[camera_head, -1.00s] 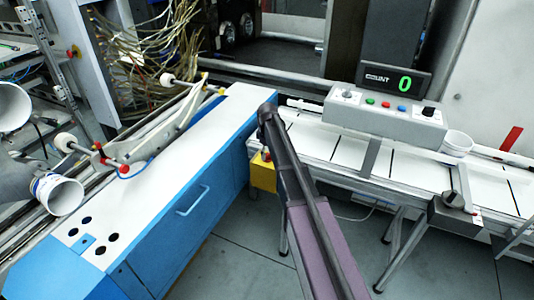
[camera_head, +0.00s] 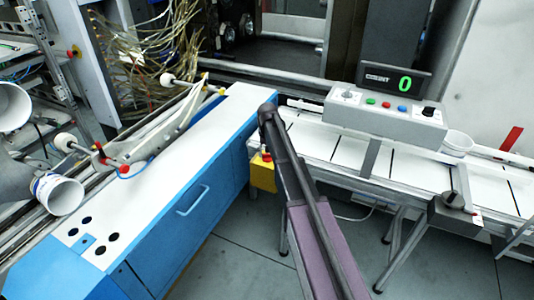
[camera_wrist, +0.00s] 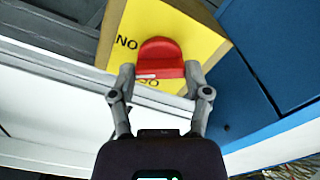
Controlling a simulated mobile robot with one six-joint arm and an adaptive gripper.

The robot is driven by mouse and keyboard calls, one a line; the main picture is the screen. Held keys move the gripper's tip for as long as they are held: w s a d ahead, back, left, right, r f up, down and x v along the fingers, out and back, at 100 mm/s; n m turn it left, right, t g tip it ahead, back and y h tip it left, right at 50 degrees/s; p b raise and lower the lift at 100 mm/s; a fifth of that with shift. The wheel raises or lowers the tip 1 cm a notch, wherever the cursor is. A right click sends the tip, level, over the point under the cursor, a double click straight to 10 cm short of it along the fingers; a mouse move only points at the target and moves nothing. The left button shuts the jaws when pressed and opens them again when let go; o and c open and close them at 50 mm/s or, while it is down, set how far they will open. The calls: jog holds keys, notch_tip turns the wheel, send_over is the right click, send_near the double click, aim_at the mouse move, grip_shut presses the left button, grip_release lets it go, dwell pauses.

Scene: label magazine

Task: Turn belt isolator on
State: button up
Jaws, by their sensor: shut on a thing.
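The belt isolator is a yellow box (camera_wrist: 205,42) with a red rotary knob (camera_wrist: 160,52), seen upside of centre in the wrist view. Dark lettering on the yellow face is partly covered; "NO" reads left of the knob. A white mark lies across the knob's lower part. My gripper (camera_wrist: 160,72) is shut on the knob, one finger on each side. In the head view the yellow box (camera_head: 262,177) and a little red (camera_head: 266,157) show beside the blue cabinet, just left of my arm. My gripper is hidden there behind my arm.
A blue cabinet (camera_head: 180,230) with a white top stands close on the left. A white conveyor (camera_head: 345,155) runs to the right, with a grey control box (camera_head: 385,118) above it and a counter display (camera_head: 393,80) reading 0. Grey floor is clear below.

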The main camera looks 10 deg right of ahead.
jog(key=m, duration=0.6)
dwell(0.5)
jog(key=o, duration=1.2)
jog(key=shift+c, duration=0.2)
jog(key=shift+n, duration=0.4)
